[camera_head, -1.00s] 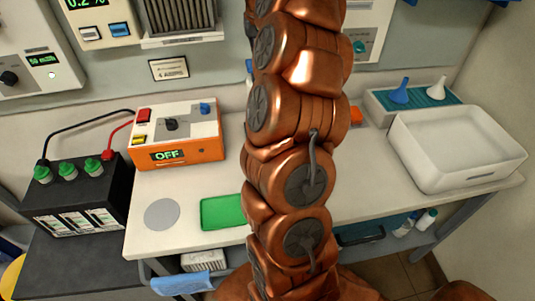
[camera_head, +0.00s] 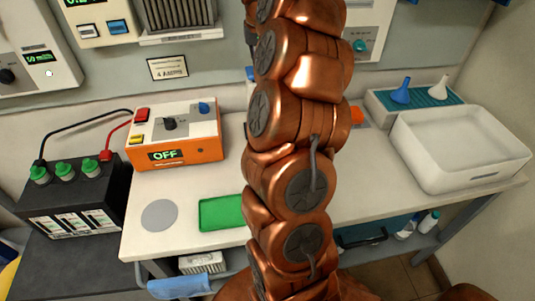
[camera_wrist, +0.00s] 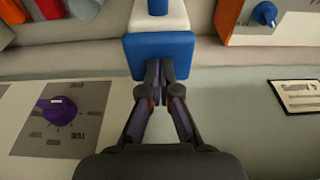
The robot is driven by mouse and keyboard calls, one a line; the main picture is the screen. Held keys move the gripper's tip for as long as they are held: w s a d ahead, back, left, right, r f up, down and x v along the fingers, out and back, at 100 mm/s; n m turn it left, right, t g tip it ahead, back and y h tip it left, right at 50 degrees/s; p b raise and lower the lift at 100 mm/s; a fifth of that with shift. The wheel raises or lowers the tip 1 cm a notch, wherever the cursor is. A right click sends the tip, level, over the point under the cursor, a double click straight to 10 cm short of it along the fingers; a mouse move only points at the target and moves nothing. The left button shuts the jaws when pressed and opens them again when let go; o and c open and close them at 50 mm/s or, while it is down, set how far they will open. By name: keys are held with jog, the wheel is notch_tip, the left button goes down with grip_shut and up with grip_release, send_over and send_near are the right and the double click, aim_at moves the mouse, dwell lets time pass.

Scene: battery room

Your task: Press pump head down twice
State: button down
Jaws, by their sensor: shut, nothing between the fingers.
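In the wrist view a blue square block (camera_wrist: 160,48) shows at the top middle, with a white part (camera_wrist: 158,18) and a small blue upright piece (camera_wrist: 157,5) beyond it. It looks like the pump, but I cannot tell which part is its head. My gripper (camera_wrist: 160,75) is shut and empty. Its fingertips overlap the near edge of the blue block in the picture; I cannot tell whether they touch it. In the head view my copper arm hides the gripper and the pump.
An orange-and-white charger reading OFF (camera_head: 176,136) stands left of my arm, wired to a black battery (camera_head: 75,200). A green mat (camera_head: 220,212) and grey disc (camera_head: 159,215) lie in front. A white bin (camera_head: 458,150) and funnels (camera_head: 402,91) stand right. The wall has panels and a sign (camera_head: 167,68).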

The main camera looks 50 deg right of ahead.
jog(key=shift+f, duration=0.35)
jog(key=shift+r, duration=0.15)
jog(key=shift+w+d+p+v, duration=0.15)
jog(key=shift+p+v, duration=0.15)
jog(key=shift+v, duration=0.6)
jog(key=shift+w+d+p+v, duration=0.15)
jog(key=shift+p+v, duration=0.15)
jog(key=shift+v, duration=0.6)
jog(key=shift+w+d+p+v, duration=0.15)
jog(key=shift+p+v, duration=0.15)
jog(key=shift+v, duration=0.6)
jog(key=shift+a+r, duration=0.1)
jog(key=shift+r, duration=0.1)
jog(key=v, duration=0.2)
jog(key=p+v, duration=0.1)
jog(key=v, duration=0.1)
jog(key=w+p+v, duration=0.1)
jog(key=shift+d+r, duration=0.3)
jog(key=shift+r, duration=0.2)
jog(key=shift+a, duration=0.1)
